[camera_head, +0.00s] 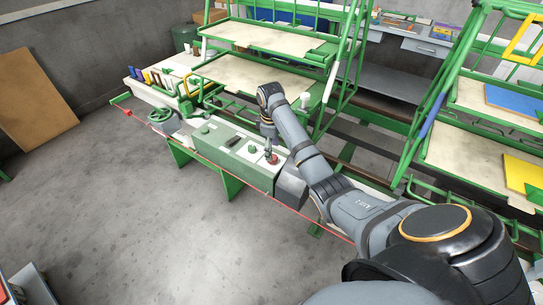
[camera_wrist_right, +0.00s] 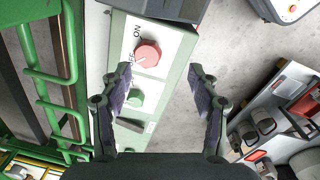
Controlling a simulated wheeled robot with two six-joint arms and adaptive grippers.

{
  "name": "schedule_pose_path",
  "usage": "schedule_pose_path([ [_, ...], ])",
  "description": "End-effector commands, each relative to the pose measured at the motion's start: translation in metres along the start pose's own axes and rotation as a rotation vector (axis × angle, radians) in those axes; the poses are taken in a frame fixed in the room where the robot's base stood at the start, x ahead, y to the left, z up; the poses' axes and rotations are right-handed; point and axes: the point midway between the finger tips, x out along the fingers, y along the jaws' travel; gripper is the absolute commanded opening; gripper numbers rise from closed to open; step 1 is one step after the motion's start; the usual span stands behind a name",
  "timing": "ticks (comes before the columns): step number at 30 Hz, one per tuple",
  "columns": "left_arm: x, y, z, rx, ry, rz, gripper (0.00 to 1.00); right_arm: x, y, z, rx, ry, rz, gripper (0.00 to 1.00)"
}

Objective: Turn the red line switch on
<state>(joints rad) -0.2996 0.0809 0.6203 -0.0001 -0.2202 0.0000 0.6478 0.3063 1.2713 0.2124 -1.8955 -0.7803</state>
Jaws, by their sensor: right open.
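The red switch (camera_wrist_right: 148,53) is a round knob on a white plate marked "ON", on top of a green machine housing (camera_head: 230,150). It also shows in the head view (camera_head: 273,159), at the right end of the housing and just under my right gripper (camera_head: 269,148). In the wrist view my right gripper (camera_wrist_right: 161,78) is open and empty. Its two fingers point toward the knob's end of the panel, with the knob ahead of the fingertips and nearer the left finger's line. No contact with the knob shows. My left gripper is not in view.
A green button (camera_wrist_right: 136,98) and a dark rocker (camera_wrist_right: 130,124) sit on the same panel close to the red switch. Green racks (camera_head: 270,75) stand behind the machine. A red line (camera_head: 215,161) runs along its front; the floor (camera_head: 130,200) before it is clear.

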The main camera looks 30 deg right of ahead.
Motion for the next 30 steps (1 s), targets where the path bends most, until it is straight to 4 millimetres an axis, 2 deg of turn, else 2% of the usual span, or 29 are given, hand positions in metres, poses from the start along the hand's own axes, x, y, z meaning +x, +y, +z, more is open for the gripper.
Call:
schedule_pose_path([
  [1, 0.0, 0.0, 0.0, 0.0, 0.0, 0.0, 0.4, -0.015, 0.013, -0.003, -0.016, 0.002, -0.017, 0.61],
  [4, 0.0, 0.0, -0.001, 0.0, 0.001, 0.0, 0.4, -0.032, 0.023, -0.006, -0.049, 0.006, -0.047, 0.61],
  [7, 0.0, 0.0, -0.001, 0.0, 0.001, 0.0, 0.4, -0.037, 0.027, -0.006, -0.062, 0.008, -0.058, 0.61],
  [11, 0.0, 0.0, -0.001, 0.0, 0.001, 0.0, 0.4, -0.035, 0.027, -0.006, -0.063, 0.007, -0.059, 0.61],
  [14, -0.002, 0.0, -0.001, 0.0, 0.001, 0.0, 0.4, -0.024, 0.025, -0.006, -0.062, 0.005, -0.061, 0.61],
  [24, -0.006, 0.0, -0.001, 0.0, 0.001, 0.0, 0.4, 0.046, 0.021, -0.006, -0.06, 0.005, -0.059, 0.61],
  [30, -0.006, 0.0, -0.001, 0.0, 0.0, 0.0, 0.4, 0.065, 0.02, -0.007, -0.061, 0.007, -0.057, 0.61],
])
